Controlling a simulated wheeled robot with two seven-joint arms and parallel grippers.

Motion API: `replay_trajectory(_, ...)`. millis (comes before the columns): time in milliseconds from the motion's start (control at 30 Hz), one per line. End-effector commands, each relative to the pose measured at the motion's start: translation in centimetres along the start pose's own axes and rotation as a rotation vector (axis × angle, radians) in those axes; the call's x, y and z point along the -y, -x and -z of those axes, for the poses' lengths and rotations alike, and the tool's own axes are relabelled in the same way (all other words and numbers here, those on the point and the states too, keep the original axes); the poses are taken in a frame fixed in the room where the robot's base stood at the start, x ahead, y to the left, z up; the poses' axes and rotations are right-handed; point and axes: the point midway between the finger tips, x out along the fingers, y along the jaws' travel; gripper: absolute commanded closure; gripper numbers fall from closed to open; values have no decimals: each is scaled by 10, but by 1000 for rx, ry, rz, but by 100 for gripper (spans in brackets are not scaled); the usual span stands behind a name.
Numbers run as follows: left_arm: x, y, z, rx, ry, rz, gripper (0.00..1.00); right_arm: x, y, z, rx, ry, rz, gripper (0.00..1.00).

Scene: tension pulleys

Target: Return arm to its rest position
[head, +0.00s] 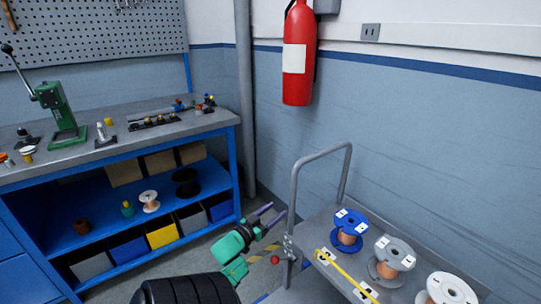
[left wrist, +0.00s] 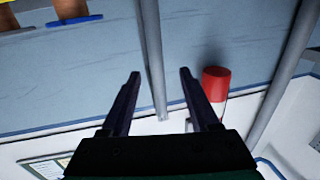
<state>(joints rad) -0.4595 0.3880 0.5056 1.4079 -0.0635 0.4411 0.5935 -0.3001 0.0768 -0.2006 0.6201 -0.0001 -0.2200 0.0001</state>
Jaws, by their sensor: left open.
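My left gripper (head: 268,214) is in the lower middle of the head view, green with dark fingers. Its fingers are spread apart with nothing visible between them. It is raised in front of the gap between the workbench and the cart, just left of the cart's handle rail. In the left wrist view the two dark fingers (left wrist: 159,74) point away from the camera, apart and empty, with the wall and a grey pole behind them. My right gripper is not in view.
A grey cart (head: 318,214) at lower right carries blue, grey and white spools and a yellow strip. A blue workbench (head: 225,122) with a green press (head: 62,112) stands left. A red extinguisher (head: 298,55) hangs on the wall. Some floor shows between bench and cart.

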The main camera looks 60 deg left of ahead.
Motion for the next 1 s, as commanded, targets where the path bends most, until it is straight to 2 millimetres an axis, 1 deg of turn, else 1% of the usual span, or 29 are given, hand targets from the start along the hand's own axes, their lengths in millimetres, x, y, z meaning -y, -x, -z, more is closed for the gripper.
replay_trajectory(33, 0, 8, -1, 2, 1, 0, 38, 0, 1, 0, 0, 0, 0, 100)
replay_trajectory(100, 0, 15, 0, 0, 1, -1, 38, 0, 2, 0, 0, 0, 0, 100)
replay_trajectory(200, 0, 20, 0, 0, 0, 0, 38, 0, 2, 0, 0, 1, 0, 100)
replay_trajectory(800, -1, 20, 0, 1, 1, 0, 38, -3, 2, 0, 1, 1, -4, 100)
replay_trajectory(867, -5, 18, -3, 17, -1, 1, 38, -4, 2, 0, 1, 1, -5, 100)
replay_trajectory(933, -18, 13, -12, 68, -7, 7, 38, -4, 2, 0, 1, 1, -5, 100)
replay_trajectory(967, -28, 11, -18, 103, -11, 10, 38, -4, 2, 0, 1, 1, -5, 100)
replay_trajectory(1000, -43, 8, -27, 160, -20, 14, 38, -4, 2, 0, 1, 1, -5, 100)
